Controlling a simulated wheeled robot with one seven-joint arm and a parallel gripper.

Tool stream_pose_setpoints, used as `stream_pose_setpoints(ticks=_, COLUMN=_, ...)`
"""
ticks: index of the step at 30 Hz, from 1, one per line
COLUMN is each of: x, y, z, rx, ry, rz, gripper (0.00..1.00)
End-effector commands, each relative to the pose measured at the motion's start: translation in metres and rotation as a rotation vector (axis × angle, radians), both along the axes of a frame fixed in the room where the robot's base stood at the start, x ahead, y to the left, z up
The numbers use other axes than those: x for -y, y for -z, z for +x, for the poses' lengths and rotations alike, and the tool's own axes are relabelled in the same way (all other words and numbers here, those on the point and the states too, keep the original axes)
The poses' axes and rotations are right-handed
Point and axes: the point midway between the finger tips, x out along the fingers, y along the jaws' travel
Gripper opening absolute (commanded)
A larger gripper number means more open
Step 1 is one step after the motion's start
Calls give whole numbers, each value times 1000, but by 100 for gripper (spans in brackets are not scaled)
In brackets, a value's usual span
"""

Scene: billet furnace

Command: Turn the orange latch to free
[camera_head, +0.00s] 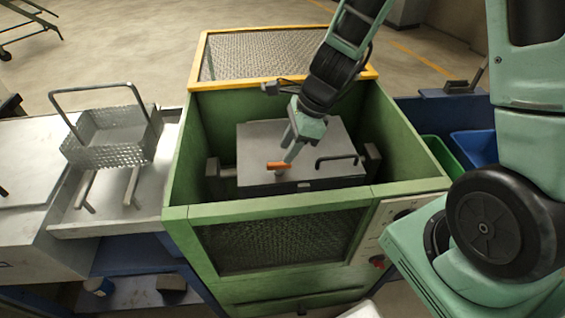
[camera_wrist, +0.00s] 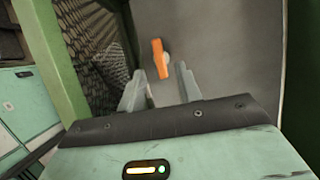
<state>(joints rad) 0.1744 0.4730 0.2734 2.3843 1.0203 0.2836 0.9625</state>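The orange latch (camera_head: 278,165) sits on the grey lid (camera_head: 262,137) inside the green furnace housing, left of the lid's black handle (camera_head: 337,159). In the wrist view the latch (camera_wrist: 158,59) is a short orange bar with a pale round pivot beside it, just beyond my fingertips. My gripper (camera_head: 291,154) is right at the latch in the head view. In the wrist view the two grey fingers (camera_wrist: 160,82) stand apart with a gap between them, and the latch lies ahead of that gap. I cannot tell whether a finger touches it.
The green housing walls (camera_head: 187,150) surround the lid, with a yellow-edged mesh panel (camera_head: 262,55) behind. A wire basket (camera_head: 113,155) stands on the grey bench to the left. Green and blue bins (camera_head: 473,146) stand to the right. A red knob (camera_head: 377,261) is on the front panel.

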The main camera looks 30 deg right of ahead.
Motion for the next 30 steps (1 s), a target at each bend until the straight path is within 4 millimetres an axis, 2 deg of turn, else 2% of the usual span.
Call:
stream_pose_setpoints(ticks=1, x=-4, y=13, z=1, rx=-3, ry=1, rz=1, gripper=35)
stream_pose_setpoints(ticks=6, x=-11, y=32, z=4, rx=-1, ry=1, rz=0, gripper=35)
stream_pose_setpoints(ticks=19, x=-15, y=38, z=5, rx=1, ry=-1, rz=0, gripper=35)
stream_pose_setpoints(ticks=20, x=-15, y=38, z=5, rx=1, ry=-1, rz=0, gripper=32)
stream_pose_setpoints(ticks=23, x=-15, y=38, z=5, rx=1, ry=-1, rz=0, gripper=4)
stream_pose_setpoints(ticks=24, x=-15, y=38, z=5, rx=0, ry=-1, rz=0, gripper=0)
stream_pose_setpoints(ticks=30, x=-15, y=38, z=5, rx=0, ry=-3, rz=0, gripper=0)
